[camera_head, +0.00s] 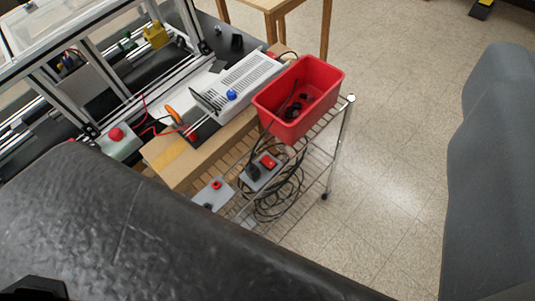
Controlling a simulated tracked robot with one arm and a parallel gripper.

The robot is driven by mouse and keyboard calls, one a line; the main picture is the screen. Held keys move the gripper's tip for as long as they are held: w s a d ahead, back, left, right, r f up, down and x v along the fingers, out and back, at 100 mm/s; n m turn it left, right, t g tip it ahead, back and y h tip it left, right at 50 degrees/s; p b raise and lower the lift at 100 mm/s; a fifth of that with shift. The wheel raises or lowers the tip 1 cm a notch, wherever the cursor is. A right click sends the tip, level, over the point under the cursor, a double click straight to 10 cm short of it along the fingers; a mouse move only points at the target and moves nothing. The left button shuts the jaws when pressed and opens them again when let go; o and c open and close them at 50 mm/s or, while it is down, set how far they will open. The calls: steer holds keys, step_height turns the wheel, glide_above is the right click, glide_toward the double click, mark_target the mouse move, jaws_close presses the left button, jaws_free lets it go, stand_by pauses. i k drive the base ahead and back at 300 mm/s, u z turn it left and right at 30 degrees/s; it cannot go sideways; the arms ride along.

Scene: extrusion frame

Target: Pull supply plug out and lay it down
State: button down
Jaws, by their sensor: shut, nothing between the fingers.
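A black plug (253,170) sits at the left part of a grey socket box (262,181) with a red switch (268,162). The box is on the wire cart, among coiled black cables (280,192). The plug looks seated in the box, but it is too small to tell how deep. A light-grey vented supply unit (238,85) with a blue knob stands on the bench above. I cannot make out my gripper's fingers. Large dark and grey shapes at the lower left and right edge cover part of the view.
A red bin (298,98) with black items stands on the wire cart (338,130). A second grey box (213,194) with a red button lies left of the socket box. An aluminium extrusion frame (125,75) fills the upper left.

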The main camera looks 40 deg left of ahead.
mark_target(253, 172)
steer(key=z, duration=0.05)
steer(key=k, duration=1.45)
steer(key=u, duration=0.55)
steer(key=i, duration=1)
steer(key=z, duration=0.1)
